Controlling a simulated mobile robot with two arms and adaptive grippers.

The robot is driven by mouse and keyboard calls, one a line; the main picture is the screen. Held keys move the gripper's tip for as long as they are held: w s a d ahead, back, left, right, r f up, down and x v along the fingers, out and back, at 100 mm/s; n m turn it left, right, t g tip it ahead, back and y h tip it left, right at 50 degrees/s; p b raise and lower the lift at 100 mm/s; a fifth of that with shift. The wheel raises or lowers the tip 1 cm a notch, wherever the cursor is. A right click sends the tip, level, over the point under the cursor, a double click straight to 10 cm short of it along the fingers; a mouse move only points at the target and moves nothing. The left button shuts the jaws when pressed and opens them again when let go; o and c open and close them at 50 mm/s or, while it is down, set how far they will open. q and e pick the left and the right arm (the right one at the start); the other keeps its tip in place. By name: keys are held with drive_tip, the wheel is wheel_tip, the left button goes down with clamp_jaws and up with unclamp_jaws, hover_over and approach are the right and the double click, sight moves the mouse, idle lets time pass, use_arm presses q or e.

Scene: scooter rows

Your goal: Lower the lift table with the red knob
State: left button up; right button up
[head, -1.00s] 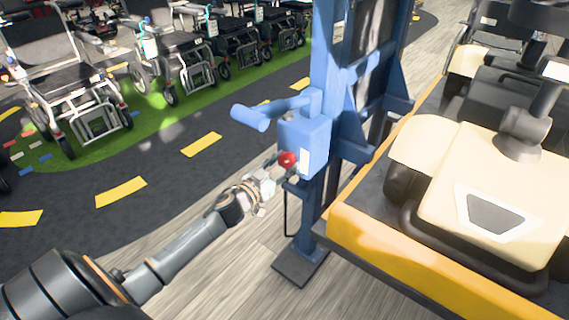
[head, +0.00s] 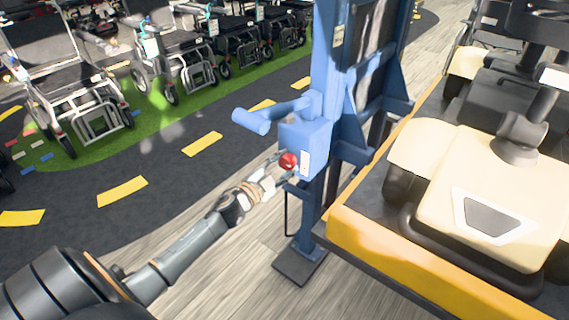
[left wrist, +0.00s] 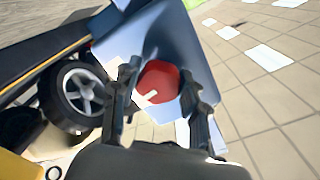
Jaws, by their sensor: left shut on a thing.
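The red knob (head: 288,161) is a round ball on the front of the blue lift's box (head: 306,144). My left gripper (head: 279,167) reaches it from the lower left. In the left wrist view the knob (left wrist: 158,82) sits between the two fingers of my left gripper (left wrist: 160,90), which are shut on it. The lift table (head: 352,240) has a yellow edge and stands right of the blue post, with a cream scooter (head: 495,190) on it. My right gripper is not in view.
A blue handle (head: 262,118) juts left from the lift above the knob. The lift's dark foot (head: 300,266) rests on the wood floor. The dark lane with yellow dashes is clear.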

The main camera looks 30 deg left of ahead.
use_arm(q)
drive_tip(key=m, duration=0.2)
drive_tip(key=shift+r+m, duration=0.1)
drive_tip(key=shift+m, duration=0.3)
drive_tip(key=m, duration=0.2)
drive_tip(key=shift+m, duration=2)
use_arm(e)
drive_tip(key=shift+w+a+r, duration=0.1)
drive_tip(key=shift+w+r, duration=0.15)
use_arm(q)
drive_tip(key=shift+r, duration=0.1)
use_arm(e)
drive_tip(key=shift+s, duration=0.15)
use_arm(q)
drive_tip(key=o, duration=1.2)
drive_tip(key=shift+c, duration=0.2)
drive_tip(key=s+a, duration=0.1)
drive_tip(key=s, duration=1.1)
